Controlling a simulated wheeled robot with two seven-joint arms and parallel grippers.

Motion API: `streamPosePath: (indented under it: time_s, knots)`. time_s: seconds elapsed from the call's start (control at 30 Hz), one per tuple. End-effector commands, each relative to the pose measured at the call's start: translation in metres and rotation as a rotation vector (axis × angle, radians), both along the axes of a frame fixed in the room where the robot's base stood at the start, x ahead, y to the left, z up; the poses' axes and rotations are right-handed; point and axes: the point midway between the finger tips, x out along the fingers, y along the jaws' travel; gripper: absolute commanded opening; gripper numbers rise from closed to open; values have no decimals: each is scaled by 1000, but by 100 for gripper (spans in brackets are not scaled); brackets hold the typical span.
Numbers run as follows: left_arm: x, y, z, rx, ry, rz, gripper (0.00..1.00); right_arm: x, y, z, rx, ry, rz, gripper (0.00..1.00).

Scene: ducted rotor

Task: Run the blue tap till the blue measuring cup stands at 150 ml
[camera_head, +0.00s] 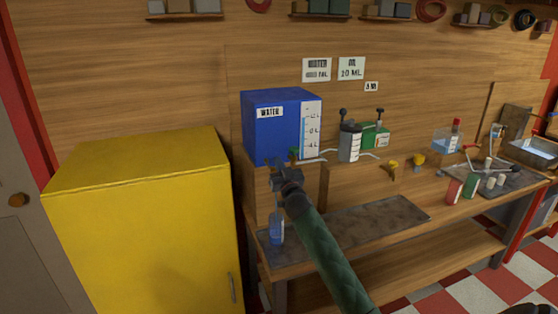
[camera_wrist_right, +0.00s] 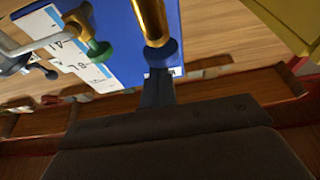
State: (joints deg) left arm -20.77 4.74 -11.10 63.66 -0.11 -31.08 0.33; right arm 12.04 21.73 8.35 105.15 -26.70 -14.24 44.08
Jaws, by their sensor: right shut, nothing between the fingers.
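The blue water tank (camera_head: 262,132) stands on the bench's raised shelf, with a white scale on its front. In the wrist view, a brass tap with a blue knob (camera_wrist_right: 160,53) comes from the tank. My right gripper (camera_head: 281,172) is shut and empty, its tips (camera_wrist_right: 157,88) at the blue knob, touching or nearly so. The blue measuring cup (camera_head: 276,231) stands upright on the bench below the gripper. A thin bluish streak above the cup may be running water. The cup's level is too small to read. My left gripper is not in view.
A yellow cabinet (camera_head: 140,225) stands left of the bench. A green knob (camera_wrist_right: 99,51) sits on a tap beside the blue one. A grey canister (camera_head: 349,142) and green container (camera_head: 375,136) stand right of the tank. The dark mat (camera_head: 370,220) has free room.

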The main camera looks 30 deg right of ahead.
Motion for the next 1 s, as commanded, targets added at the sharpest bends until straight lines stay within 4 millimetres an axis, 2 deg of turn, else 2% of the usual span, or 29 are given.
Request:
streamPosePath:
  time_s: [0.03, 0.37, 0.83, 1.0]
  knots:
    - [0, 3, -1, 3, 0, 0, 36, 1, 0, -6, 2, 8, -1, 0]
    - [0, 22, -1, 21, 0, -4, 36, 1, 0, -6, 2, 8, -1, 0]
    - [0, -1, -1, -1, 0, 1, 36, 1, 0, -6, 3, 7, -1, 0]
    - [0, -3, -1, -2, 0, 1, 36, 1, 0, -6, 2, 8, -1, 0]
